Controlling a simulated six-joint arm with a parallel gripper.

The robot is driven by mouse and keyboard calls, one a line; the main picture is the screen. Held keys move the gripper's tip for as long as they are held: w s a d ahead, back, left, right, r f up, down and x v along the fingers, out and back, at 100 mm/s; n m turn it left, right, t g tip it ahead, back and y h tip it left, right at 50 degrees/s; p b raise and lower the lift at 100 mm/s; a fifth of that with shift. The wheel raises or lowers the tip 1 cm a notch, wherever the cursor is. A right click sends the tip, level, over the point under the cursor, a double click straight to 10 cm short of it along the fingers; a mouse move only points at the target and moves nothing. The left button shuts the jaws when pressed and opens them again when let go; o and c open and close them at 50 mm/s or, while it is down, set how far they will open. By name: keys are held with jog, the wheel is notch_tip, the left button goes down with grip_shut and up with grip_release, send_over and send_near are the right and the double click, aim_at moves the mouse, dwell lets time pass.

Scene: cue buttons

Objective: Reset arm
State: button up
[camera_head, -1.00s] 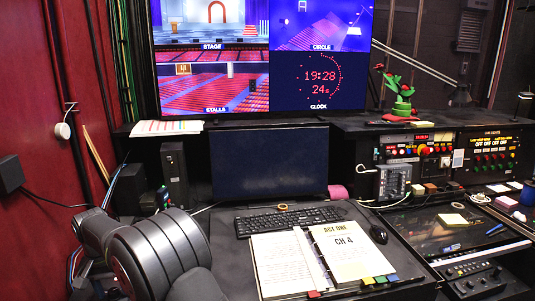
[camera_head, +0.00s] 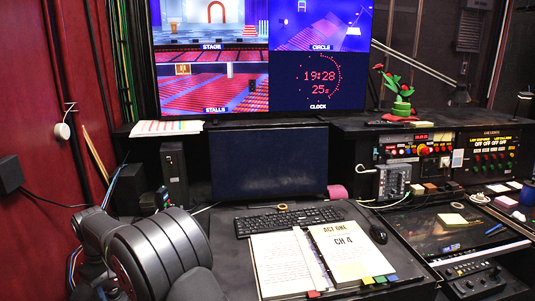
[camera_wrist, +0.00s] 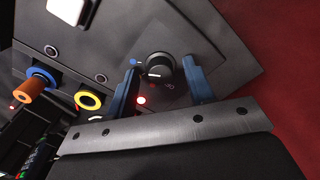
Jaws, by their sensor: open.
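My gripper (camera_wrist: 160,64) shows in the wrist view with its two blue fingers apart. A black round knob with a white mark (camera_wrist: 155,73) sits on a dark grey panel (camera_wrist: 205,35) between the fingertips. I cannot tell whether the fingers touch it. A small red light (camera_wrist: 141,100) glows near the left finger. To the left are a button with a yellow ring (camera_wrist: 88,101) and an orange cylinder (camera_wrist: 30,90) over a blue ring. In the head view my arm is at the lower left, and the gripper is out of sight.
A red surface (camera_wrist: 285,60) lies beyond the panel's right edge. Panels with buttons (camera_head: 488,153) stand at the right. A dark monitor (camera_head: 270,165) stands behind the keyboard.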

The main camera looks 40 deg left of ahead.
jog(key=n, duration=0.4)
jog(key=shift+n, duration=1.9)
